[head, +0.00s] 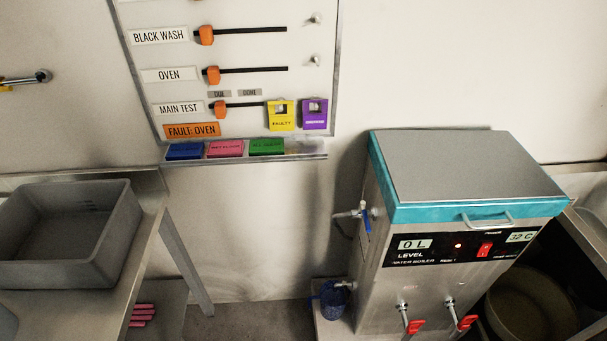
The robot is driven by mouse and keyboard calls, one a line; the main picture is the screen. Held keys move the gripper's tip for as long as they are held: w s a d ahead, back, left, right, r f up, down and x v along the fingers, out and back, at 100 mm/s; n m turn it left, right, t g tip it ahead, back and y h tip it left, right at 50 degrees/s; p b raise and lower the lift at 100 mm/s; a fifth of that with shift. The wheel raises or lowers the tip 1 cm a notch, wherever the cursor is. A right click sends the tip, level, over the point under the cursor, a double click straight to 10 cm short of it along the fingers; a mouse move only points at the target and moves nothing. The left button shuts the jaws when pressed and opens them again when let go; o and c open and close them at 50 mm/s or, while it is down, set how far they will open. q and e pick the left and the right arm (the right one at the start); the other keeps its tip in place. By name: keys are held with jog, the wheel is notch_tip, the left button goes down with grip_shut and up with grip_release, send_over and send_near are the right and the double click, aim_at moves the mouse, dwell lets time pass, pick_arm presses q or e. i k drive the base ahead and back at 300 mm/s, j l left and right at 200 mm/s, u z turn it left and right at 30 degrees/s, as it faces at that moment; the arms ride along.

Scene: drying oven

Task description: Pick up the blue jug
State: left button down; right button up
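A dark blue jug (334,299) stands low beside the left side of the water boiler, at its foot. It is small in the head view and partly in shadow, with a tap or fitting close above it. I cannot tell whether its handle shows. Neither of my grippers is in the head view.
The steel water boiler (440,260) has a teal-edged lid and red taps. A grey basin (68,235) sits on a counter at the left. A wall board (235,75) with sliders and tags hangs behind. Floor (245,322) shows between counter and boiler.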

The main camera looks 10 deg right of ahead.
aim_at(333, 305)
jog(key=z, duration=0.65)
